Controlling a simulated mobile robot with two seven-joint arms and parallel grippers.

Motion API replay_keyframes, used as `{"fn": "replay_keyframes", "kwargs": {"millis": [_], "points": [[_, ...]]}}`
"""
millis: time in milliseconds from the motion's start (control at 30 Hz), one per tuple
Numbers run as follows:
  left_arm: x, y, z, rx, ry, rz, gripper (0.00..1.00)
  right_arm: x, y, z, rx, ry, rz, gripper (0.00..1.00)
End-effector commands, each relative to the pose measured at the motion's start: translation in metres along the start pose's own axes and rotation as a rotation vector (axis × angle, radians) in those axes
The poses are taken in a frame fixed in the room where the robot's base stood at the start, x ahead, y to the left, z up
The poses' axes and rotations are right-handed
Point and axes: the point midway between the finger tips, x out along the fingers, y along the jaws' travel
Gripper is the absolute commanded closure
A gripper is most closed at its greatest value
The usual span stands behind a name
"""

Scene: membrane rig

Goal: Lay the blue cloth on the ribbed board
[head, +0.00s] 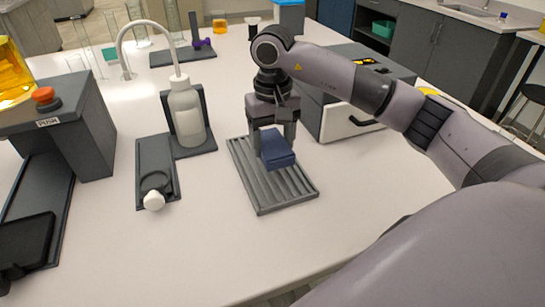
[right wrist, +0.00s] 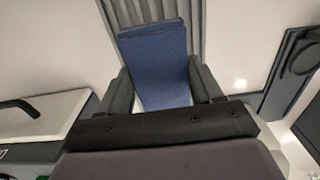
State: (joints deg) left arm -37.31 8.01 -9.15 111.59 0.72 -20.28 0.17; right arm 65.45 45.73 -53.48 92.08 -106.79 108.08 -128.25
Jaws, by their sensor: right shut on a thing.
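The blue cloth (head: 277,150) is a folded, dark blue block. My right gripper (head: 272,140) is shut on it and points down over the grey ribbed board (head: 285,191). In the right wrist view the cloth (right wrist: 157,62) sits between the two fingers, with the ribbed board (right wrist: 192,10) behind it. I cannot tell whether the cloth touches the board or hangs just above it. The board lies flat on the white table, its near ribs bare. My left gripper does not show in the head view.
A wash bottle (head: 187,115) stands on a dark holder left of the board. A dark tray (head: 157,165) with a white-ended item lies beside it. A grey box with a handle (head: 345,112) stands close on the right. The table front (head: 210,250) is clear.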

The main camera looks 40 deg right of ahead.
Motion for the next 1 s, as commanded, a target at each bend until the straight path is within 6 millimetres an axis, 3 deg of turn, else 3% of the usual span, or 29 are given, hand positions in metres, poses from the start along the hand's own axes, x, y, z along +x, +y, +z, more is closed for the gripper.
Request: {"fn": "replay_keyframes", "kwargs": {"millis": [400, 800, 833, 900, 1000], "points": [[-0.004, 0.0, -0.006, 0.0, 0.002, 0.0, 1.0, 0.048, 0.0, 0.0, 0.001, 0.0, -0.001, 0.59], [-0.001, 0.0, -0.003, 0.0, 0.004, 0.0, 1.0, 0.055, 0.0, 0.0, 0.0, 0.001, -0.001, 0.59], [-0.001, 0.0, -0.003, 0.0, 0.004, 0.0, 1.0, 0.054, 0.0, 0.0, 0.0, 0.001, -0.001, 0.32], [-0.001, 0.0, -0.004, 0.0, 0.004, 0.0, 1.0, 0.053, 0.0, 0.0, 0.0, 0.001, -0.001, 0.09], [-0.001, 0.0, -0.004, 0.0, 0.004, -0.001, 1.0, 0.053, 0.0, 0.0, 0.001, 0.001, -0.001, 0.09]]}}
